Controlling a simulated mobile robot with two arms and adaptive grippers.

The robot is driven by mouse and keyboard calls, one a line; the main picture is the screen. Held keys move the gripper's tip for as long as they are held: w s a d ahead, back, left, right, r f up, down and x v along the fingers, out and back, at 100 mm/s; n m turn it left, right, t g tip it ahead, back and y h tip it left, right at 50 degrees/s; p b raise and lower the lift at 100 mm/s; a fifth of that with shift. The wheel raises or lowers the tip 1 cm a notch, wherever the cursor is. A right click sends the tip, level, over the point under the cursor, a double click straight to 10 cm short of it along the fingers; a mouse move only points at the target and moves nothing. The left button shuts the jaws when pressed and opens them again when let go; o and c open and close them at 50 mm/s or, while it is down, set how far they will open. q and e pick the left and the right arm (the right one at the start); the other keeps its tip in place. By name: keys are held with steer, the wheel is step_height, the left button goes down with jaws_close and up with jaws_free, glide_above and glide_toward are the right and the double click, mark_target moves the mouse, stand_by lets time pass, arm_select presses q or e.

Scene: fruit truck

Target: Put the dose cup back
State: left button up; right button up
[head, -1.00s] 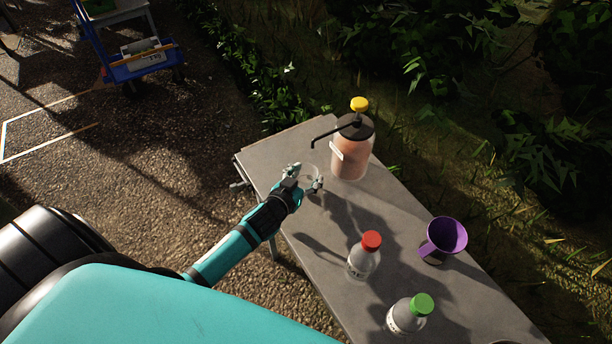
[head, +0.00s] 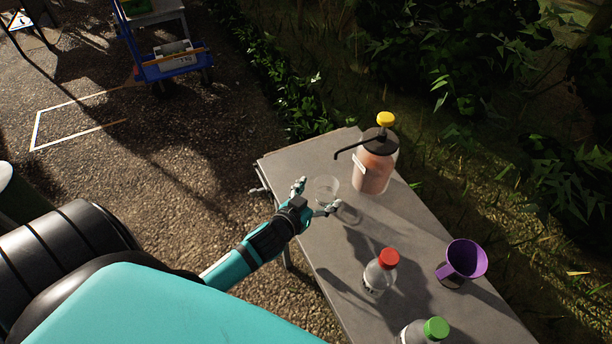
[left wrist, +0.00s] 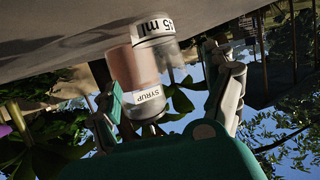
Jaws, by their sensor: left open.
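The clear dose cup (head: 326,186) stands upright on the table near its far left end, in front of the syrup pump bottle (head: 373,170). In the left wrist view, the cup (left wrist: 155,32) shows a "15 ml" label, with the bottle (left wrist: 140,68) labelled "SYRUP" behind it. My left gripper (head: 316,196) is open, its fingers spread on either side of the cup's near side, with gaps between fingers and cup. The cup looks free of the fingers. My right gripper is not in view.
A red-capped bottle (head: 380,272), a green-capped bottle (head: 424,333) and a purple funnel (head: 465,260) stand nearer on the grey table (head: 330,245). A blue cart (head: 172,62) stands on the gravel beyond. Bushes line the table's right side.

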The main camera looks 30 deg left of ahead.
arm_select(q)
steer(key=v, duration=0.7)
steer(key=shift+s+r+b, duration=0.1)
steer(key=shift+s+b, duration=0.05)
steer(key=shift+b, duration=0.15)
steer(key=shift+s+g, duration=0.3)
steer(key=s+d+f+m+g, duration=0.1)
steer(key=s+d+g, duration=0.2)
steer(key=s+g, duration=0.3)
steer(key=s+d+f+m+g, duration=0.1)
steer(key=s+d+g, duration=0.15)
steer(key=s, duration=0.65)
step_height(320, 180, down, 24)
steer(key=s+g, duration=0.1)
steer(key=g, duration=0.2)
steer(key=s+a+f, duration=0.2)
steer(key=s+f, duration=1.5)
steer(key=f, duration=0.1)
steer(key=shift+s+a+m+g, duration=0.3)
steer(key=shift+s+a+g, duration=0.05)
steer(key=shift+a+g, duration=0.1)
